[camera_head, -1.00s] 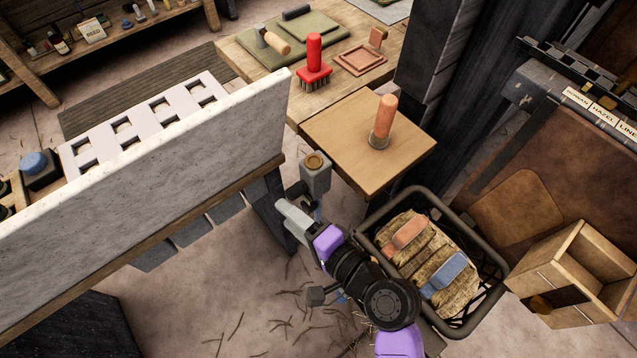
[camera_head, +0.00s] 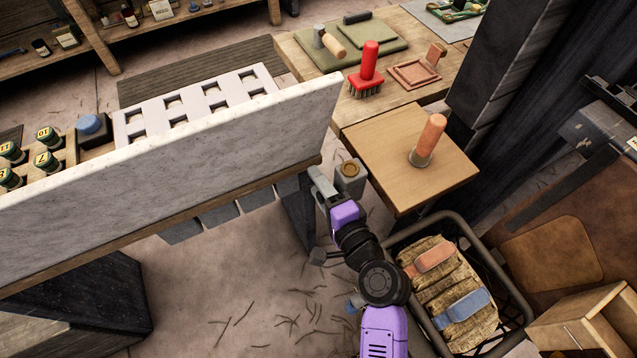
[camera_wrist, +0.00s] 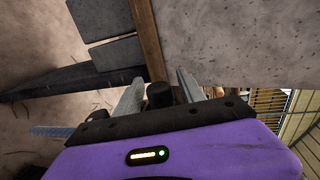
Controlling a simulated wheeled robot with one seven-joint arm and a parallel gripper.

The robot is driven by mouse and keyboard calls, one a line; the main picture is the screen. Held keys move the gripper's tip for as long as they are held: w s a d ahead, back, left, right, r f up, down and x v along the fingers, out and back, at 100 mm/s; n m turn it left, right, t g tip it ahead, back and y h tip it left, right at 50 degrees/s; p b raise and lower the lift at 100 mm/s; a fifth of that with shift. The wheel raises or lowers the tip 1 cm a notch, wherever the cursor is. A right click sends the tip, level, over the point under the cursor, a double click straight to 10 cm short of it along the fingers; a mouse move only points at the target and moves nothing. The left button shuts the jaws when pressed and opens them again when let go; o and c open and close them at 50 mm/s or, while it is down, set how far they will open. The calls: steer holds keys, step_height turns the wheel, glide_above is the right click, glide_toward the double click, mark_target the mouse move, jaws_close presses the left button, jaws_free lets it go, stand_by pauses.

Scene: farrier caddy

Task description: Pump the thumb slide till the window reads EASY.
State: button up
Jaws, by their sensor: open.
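My gripper (camera_head: 322,188) is near the right end of a pale stone-topped bench. Its grey fingers point toward the bench end, and the purple hand is behind them. In the wrist view the two fingers (camera_wrist: 160,90) stand apart. A dark round piece (camera_wrist: 159,95) shows between them; I cannot tell what it belongs to. A grey block with a brass round top (camera_head: 350,172) shows just right of the fingers; I cannot tell if they touch. I cannot make out a thumb slide or a window with readable words in either view.
The stone-topped bench (camera_head: 170,165) runs along the left. A small wooden table (camera_head: 385,150) holds a tan-handled tool (camera_head: 428,140). A red brush (camera_head: 368,70) stands behind. A dark crate (camera_head: 470,230) with two brushes stands at lower right. Floor below the bench is mostly clear.

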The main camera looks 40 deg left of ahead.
steer(key=shift+a, duration=0.15)
jaws_close()
steer(key=shift+f, duration=0.1)
stand_by(1.3)
